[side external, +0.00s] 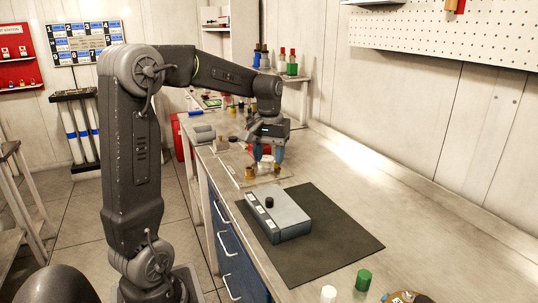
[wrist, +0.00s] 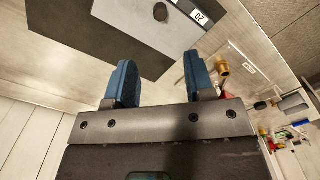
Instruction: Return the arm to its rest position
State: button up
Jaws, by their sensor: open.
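My gripper (side external: 268,152) hangs over the workbench, with its blue fingers pointing down, behind the grey-blue box in the side view. In the wrist view the two blue fingers of my gripper (wrist: 157,80) stand well apart with nothing between them. The arm reaches out over the bench from its base at the left, its elbow bent high.
A grey-blue box (side external: 284,220) with a black knob sits on a dark mat (side external: 335,238). Small brass parts (side external: 250,173) stand near the fingers. A white cap (side external: 328,294) and a green cap (side external: 363,280) stand at the front. The bench's right side (side external: 400,205) is clear.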

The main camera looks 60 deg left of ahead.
dwell(0.3)
jog(key=s+d+m+t, duration=0.2)
jog(key=s+d+m, duration=0.2)
jog(key=d, duration=0.6)
jog(key=s+d+m+t, duration=0.3)
jog(key=s+d+m, duration=0.2)
jog(key=s+d, duration=0.3)
jog(key=d, duration=0.3)
jog(key=shift+s+d+r+t, duration=0.25)
jog(key=shift+s+r+t, duration=0.05)
jog(key=shift+s, duration=0.05)
